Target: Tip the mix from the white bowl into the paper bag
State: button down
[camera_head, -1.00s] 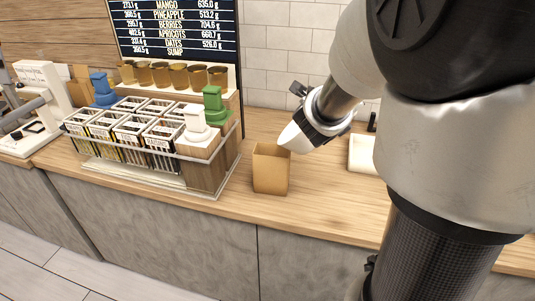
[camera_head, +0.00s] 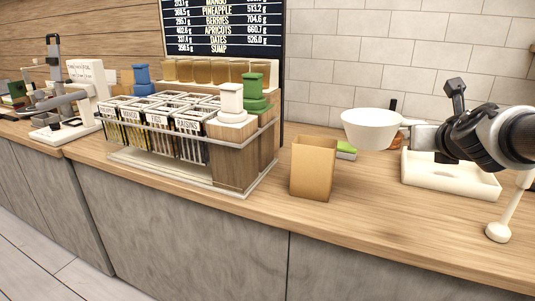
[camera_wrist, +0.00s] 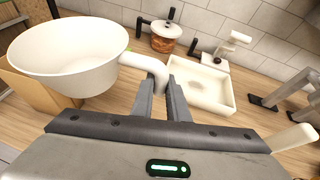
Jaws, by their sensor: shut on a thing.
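The white bowl (camera_head: 370,130) is upright in the head view, raised above the counter to the right of the paper bag. My gripper (camera_head: 412,134) is shut on the bowl's handle, which also shows between the fingers (camera_wrist: 160,92) in the wrist view. The bowl's inside (camera_wrist: 75,48) looks white and bare there, with no mix visible. The brown paper bag (camera_head: 312,170) stands upright and open on the counter. In the wrist view the bag (camera_wrist: 38,92) is partly hidden behind the bowl. Its contents are not visible.
A rack of labelled bins (camera_head: 180,150) stands left of the bag. A white tray (camera_head: 450,182) lies at the right, under my arm. The counter front right of the bag is clear.

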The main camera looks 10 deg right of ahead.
jog(key=shift+s+d+f+b, duration=0.1)
jog(key=shift+d+f+b, duration=0.1)
jog(key=shift+f+b, duration=0.3)
jog(key=shift+r, duration=0.1)
notch_tip(320, 180, up, 5)
jog(key=p, duration=0.4)
jog(key=shift+m, duration=0.3)
